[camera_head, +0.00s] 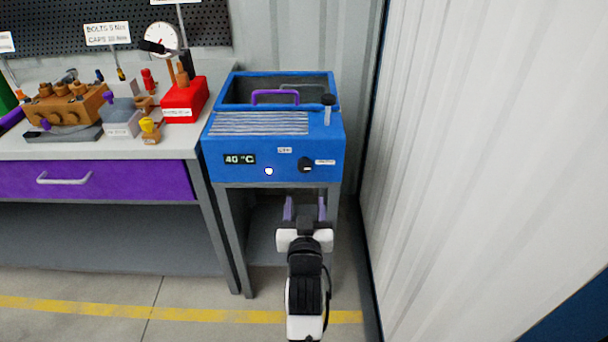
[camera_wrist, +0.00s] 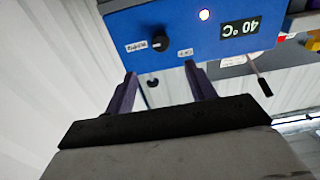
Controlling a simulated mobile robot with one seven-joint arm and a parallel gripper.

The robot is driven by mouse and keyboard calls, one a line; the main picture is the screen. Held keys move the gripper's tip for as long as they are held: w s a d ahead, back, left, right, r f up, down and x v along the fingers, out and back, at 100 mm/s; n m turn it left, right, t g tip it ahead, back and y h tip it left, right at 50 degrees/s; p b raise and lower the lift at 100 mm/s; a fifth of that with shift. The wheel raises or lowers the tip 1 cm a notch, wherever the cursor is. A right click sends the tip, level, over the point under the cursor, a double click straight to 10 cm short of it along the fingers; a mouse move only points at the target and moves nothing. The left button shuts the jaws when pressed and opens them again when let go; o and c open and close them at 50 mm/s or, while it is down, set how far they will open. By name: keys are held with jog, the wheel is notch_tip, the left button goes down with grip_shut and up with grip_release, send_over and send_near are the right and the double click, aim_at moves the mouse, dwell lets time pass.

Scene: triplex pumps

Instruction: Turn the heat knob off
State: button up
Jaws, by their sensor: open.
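The heat knob (camera_head: 305,164) is a small black round knob on the front panel of a blue heater bath (camera_head: 225,147). It also shows in the wrist view (camera_wrist: 158,43). The panel has a display (camera_head: 239,159) reading 40 °C and a lit white light (camera_head: 268,171) to the left of the knob. My gripper (camera_head: 305,205) is in front of the bath, below the knob and apart from it. In the wrist view my gripper (camera_wrist: 160,78) shows two purple fingers spread apart with nothing between them. The knob's pointer setting is too small to read.
A workbench (camera_head: 170,148) with a purple drawer (camera_head: 110,180) stands to the left, holding a brass pump body (camera_head: 65,108) and a red gauge block (camera_head: 184,100). A corrugated white wall (camera_head: 480,150) is close on the right. The floor in front is clear.

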aim_at(304, 168)
jog(key=w+p, duration=0.2)
jog(key=w, duration=1)
jog(key=shift+w, duration=0.2)
jog(key=shift+c, duration=0.4)
jog(key=c, duration=0.9)
